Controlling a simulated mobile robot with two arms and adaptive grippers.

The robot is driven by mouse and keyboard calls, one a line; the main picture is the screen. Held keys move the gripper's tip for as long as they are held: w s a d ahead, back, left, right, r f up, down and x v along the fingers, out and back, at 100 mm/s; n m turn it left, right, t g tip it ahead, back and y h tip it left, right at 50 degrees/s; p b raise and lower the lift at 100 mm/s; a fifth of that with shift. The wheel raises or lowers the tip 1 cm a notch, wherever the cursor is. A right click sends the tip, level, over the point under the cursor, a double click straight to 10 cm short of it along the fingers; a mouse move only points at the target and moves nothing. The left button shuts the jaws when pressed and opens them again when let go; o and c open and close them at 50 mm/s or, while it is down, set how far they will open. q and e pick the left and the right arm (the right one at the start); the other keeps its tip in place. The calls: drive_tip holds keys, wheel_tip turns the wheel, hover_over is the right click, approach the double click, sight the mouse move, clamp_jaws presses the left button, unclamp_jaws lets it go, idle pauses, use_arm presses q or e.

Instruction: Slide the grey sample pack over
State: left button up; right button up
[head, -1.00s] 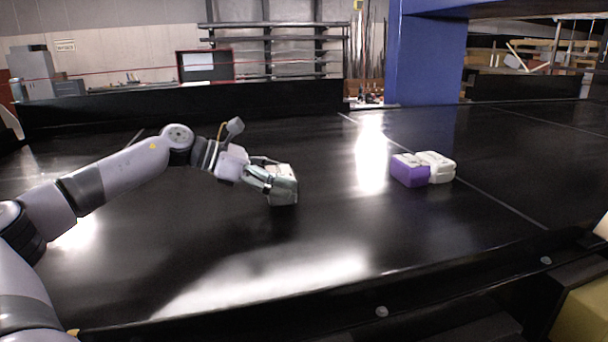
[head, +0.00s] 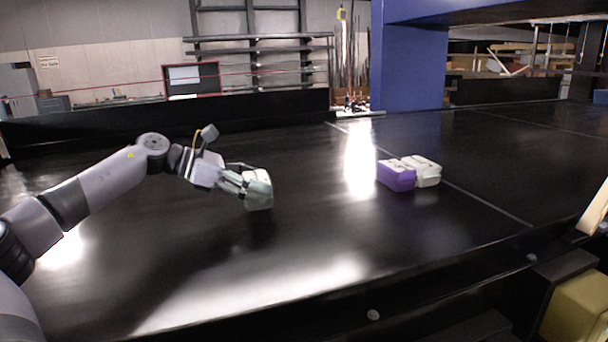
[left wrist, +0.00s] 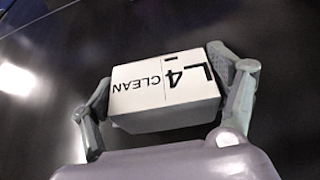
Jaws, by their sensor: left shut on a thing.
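My left gripper (head: 248,184) is shut on the grey sample pack (head: 259,192), a small block above the left-middle of the black belt. The pack looks slightly tilted, with a dark reflection under it; I cannot tell for sure whether its lower edge touches the belt. In the left wrist view the pack (left wrist: 165,92) sits between the two fingers of my left gripper (left wrist: 168,95), and its pale top reads "L4 CLEAN". My right gripper is not in view.
A purple pack (head: 396,177) and a white pack (head: 425,173) stand side by side to the right on the conveyor belt (head: 310,225). A black wall (head: 200,117) runs along the back. A yellow object (head: 580,305) is at the lower right. Belt between the packs is clear.

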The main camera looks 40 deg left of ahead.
use_arm(q)
drive_tip(key=o, duration=1)
drive_tip(key=shift+f, duration=0.8)
drive_tip(key=o, duration=0.4)
drive_tip(key=shift+a+f, duration=0.15)
drive_tip(key=shift+a, duration=0.05)
drive_tip(key=shift+s+d+r, duration=0.15)
drive_tip(key=shift+r, duration=0.35)
drive_tip(key=shift+s+d+r, duration=0.1)
drive_tip(key=shift+d+r, duration=0.05)
drive_tip(key=shift+r, duration=0.35)
drive_tip(key=shift+s+d+r+m, duration=0.15)
drive_tip(key=shift+s+r, duration=0.1)
drive_tip(key=shift+r, duration=0.3)
drive_tip(key=shift+s+d+r+m, duration=0.15)
drive_tip(key=shift+s+r, duration=0.15)
drive_tip(key=shift+r, duration=0.3)
drive_tip(key=shift+s+d+r+m, duration=0.15)
drive_tip(key=shift+s+r, duration=0.1)
drive_tip(key=shift+r, duration=0.3)
drive_tip(key=shift+d+r, duration=0.1)
drive_tip(key=shift+w+d+r, duration=0.1)
drive_tip(key=shift+d, duration=0.05)
drive_tip(key=shift+r, duration=0.15)
